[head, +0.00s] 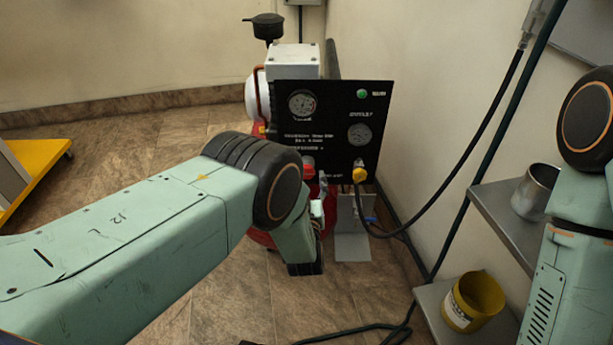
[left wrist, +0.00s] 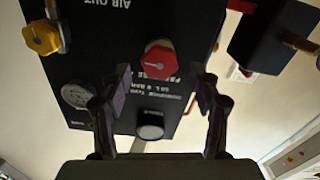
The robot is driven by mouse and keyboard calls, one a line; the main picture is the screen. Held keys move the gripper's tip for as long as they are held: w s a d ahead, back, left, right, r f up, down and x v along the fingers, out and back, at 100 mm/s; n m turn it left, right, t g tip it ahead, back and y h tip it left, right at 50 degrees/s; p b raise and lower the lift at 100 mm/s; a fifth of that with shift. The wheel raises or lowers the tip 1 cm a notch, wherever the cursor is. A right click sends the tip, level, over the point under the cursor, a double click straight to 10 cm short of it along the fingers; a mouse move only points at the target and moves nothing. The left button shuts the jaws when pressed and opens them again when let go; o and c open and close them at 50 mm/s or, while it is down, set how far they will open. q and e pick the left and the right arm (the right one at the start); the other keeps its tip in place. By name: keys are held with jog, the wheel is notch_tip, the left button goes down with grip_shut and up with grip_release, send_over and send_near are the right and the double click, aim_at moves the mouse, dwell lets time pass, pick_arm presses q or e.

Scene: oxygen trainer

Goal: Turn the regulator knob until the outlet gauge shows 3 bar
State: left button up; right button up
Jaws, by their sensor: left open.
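The black panel (head: 335,100) stands upright by the wall and carries two round gauges, one at upper left (head: 301,104) and one at right (head: 359,134). Their needles are too small to read. A red knob (head: 308,167) sits low on the panel, with a yellow knob (head: 359,174) to its right. The left wrist view shows the panel upside down. There my left gripper (left wrist: 161,76) is open, its fingers on either side of the red knob (left wrist: 160,57), with no contact visible. In the head view my left arm hides most of the gripper. My right gripper is out of view.
A black hose (head: 470,165) loops from the yellow knob up the wall. A grey shelf (head: 500,220) at right holds a metal cup (head: 535,190); a yellow pot (head: 473,302) stands below it. A yellow cart (head: 40,170) is at far left. Floor between is open.

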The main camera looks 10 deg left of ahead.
pick_arm(q)
jog(key=shift+s+d, duration=0.25)
jog(key=shift+s, duration=1)
jog(key=shift+s+d, duration=0.2)
jog(key=shift+s, duration=1)
jog(key=s+a+f+m+g+h, duration=0.1)
jog(key=s+f+m+g+h, duration=0.15)
jog(key=s+f+g, duration=0.45)
jog(key=s+a+f+m+g+p, duration=0.1)
jog(key=s+a+f+g, duration=0.15)
jog(key=s, duration=0.45)
jog(key=s+a+f+m+g, duration=0.1)
jog(key=s+a+f+g, duration=0.1)
jog(key=s+a+f, duration=0.35)
jog(key=s+a+r+g+p, duration=0.1)
jog(key=s+r+g, duration=0.1)
jog(key=s+r, duration=0.2)
jog(key=s+a+r+g, duration=0.1)
jog(key=s+r, duration=0.3)
jog(key=s, duration=0.6)
jog(key=s+a+r+g+p, duration=0.1)
jog(key=s+r+g, duration=0.2)
jog(key=s, duration=0.4)
jog(key=shift+r+n+h+p, duration=0.35)
jog(key=shift+r+h, duration=0.1)
jog(key=shift+r, duration=0.05)
